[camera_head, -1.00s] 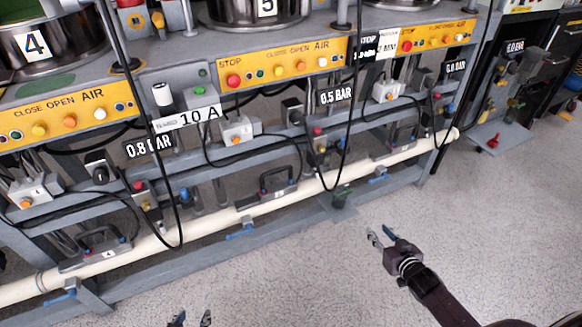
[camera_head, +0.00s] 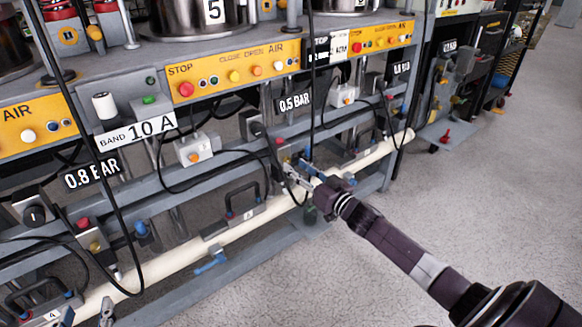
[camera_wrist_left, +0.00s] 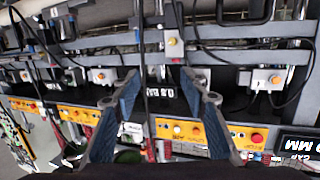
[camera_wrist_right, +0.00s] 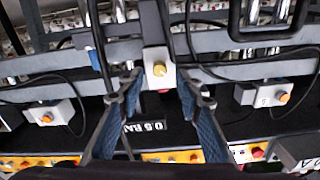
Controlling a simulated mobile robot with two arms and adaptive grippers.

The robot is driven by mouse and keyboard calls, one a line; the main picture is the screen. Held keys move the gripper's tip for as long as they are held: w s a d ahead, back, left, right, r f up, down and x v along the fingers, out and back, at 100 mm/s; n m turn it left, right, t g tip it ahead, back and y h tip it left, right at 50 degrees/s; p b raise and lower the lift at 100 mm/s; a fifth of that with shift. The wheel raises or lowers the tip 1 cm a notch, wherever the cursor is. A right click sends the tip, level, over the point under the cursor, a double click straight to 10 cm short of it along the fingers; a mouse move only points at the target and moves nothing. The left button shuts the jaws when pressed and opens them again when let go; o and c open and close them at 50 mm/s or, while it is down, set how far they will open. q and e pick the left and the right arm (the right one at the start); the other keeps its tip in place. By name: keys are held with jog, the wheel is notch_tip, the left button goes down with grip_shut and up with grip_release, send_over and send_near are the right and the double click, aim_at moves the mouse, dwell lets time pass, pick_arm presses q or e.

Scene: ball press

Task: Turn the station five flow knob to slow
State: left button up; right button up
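The station with tank "5" (camera_head: 214,12) has a 0.5 BAR label (camera_head: 294,101) below its yellow panel. My right gripper (camera_head: 299,172) reaches under that label in the head view and hides part of the fittings there. In the right wrist view, a light box with a brass-yellow knob (camera_wrist_right: 158,69) stands ahead between the open, empty fingers (camera_wrist_right: 155,88), apparently untouched. A dark knob box (camera_head: 251,125) is left of the label. I cannot read a flow or slow marking. My left gripper (camera_wrist_left: 163,88) is open and empty; only a tip shows at the head view's bottom left.
Black cables hang across the rack, one near my right gripper. A cream pipe (camera_head: 190,250) and grey rails run along the rack's front. A grey box with an orange button (camera_head: 194,150) is to the left. The floor (camera_head: 470,215) at right is clear.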

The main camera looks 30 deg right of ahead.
aim_at(289, 162)
pick_arm(q)
jog(key=shift+w+d+r+t+h+b, duration=0.15)
jog(key=shift+r+t, duration=0.3)
jog(key=shift+r, duration=0.45)
jog(key=shift+w+d+r+t+h+b, duration=0.15)
jog(key=shift+r+t, duration=0.25)
jog(key=shift+r, duration=0.45)
jog(key=shift+d+r+t+h+b, duration=0.15)
jog(key=shift+r+t, duration=0.3)
jog(key=shift+r, duration=0.45)
pick_arm(e)
jog(key=shift+w+a, duration=0.1)
jog(key=shift+w, duration=1.5)
grip_shut()
